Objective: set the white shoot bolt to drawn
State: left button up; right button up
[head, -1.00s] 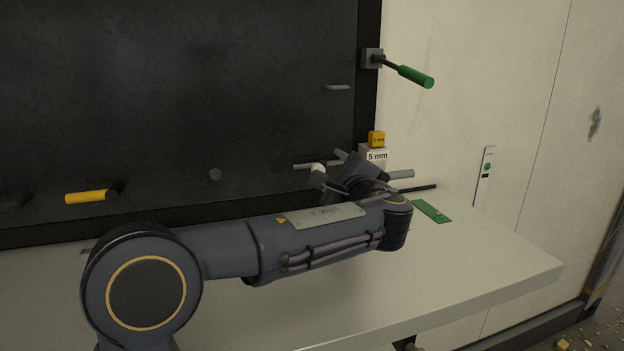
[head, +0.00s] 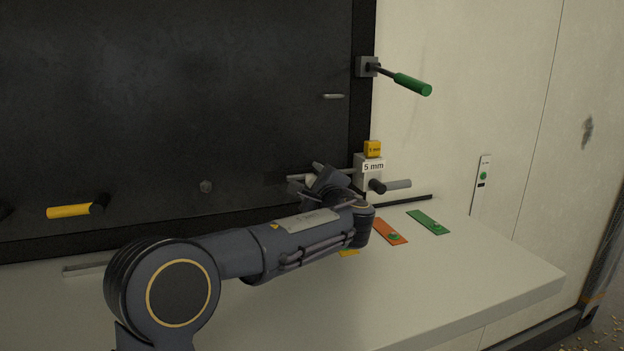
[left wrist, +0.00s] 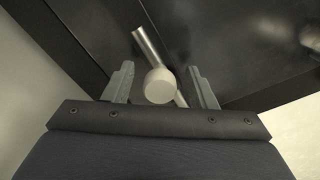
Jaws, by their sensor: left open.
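The white shoot bolt shows in the left wrist view as a pale round knob (left wrist: 160,86) on a slanting metal rod (left wrist: 147,45). My left gripper (left wrist: 161,86) is open, with one finger on each side of the knob and gaps visible between. In the head view the gripper (head: 308,180) is at the bolt, low on the dark panel, and largely hides the knob. The bolt's rod (head: 347,171) runs level towards a pale block marked 5 mm (head: 366,178). My right gripper is not in view.
A green-handled lever (head: 412,84) is above. Orange (head: 386,229) and green (head: 428,217) plates lie on the pale shelf (head: 480,280). A yellow handle (head: 68,211) is at left.

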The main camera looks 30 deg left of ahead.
aim_at(290, 179)
pick_arm(q)
grip_shut()
jog(key=s+a+b, duration=0.2)
jog(key=s, duration=0.1)
jog(key=shift+a, duration=0.25)
jog(key=shift+f, duration=0.1)
grip_release()
jog(key=shift+a, duration=0.15)
